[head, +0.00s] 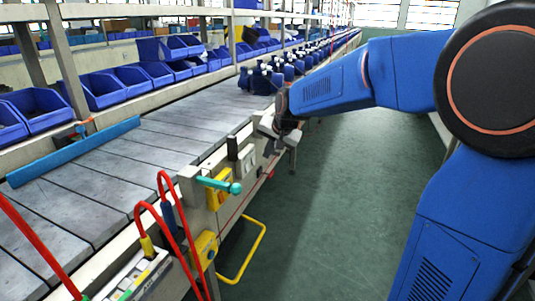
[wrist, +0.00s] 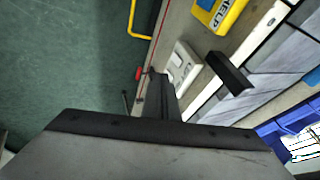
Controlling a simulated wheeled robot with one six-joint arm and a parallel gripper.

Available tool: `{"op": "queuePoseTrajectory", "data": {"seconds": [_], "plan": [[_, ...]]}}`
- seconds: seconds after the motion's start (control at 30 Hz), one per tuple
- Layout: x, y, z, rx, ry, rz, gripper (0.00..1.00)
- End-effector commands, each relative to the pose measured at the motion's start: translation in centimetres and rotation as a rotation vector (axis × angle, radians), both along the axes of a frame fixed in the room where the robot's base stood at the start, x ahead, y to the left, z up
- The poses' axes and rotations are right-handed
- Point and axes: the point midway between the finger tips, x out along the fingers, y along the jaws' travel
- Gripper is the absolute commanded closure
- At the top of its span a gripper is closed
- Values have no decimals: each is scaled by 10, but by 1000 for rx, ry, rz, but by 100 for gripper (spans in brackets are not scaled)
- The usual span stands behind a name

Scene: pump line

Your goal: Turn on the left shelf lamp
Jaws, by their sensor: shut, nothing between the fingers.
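I cannot make out a lamp on the shelf in either view. A pale switch plate (wrist: 184,64) with rocker-like parts is on the side of the line, just beyond my fingers in the wrist view. My gripper (wrist: 160,82) is shut and empty, its fingers pointing towards the line's edge near this plate. Whether the fingertips touch anything, I cannot tell. In the head view my gripper (head: 270,130) is at the front edge of the line, right of the middle of the picture.
A yellow HELP box (wrist: 222,12) and a black block (wrist: 230,73) are near the plate. In the head view a teal lever (head: 220,185), red hoses (head: 172,212) and a yellow rail (head: 246,262) stick out. Blue bins (head: 100,90) line the back. The green floor (head: 350,190) is free.

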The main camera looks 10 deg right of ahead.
Motion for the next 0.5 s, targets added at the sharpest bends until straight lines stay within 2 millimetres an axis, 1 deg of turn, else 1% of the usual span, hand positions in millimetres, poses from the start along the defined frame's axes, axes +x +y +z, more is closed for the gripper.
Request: {"op": "queuePoseTrajectory", "data": {"seconds": [0.13,0.27,0.5], "plan": [[0,0,-1,0,0,0,100],[-2,-4,-13,-1,2,0,100],[-1,-4,-13,-1,0,0,100]]}}
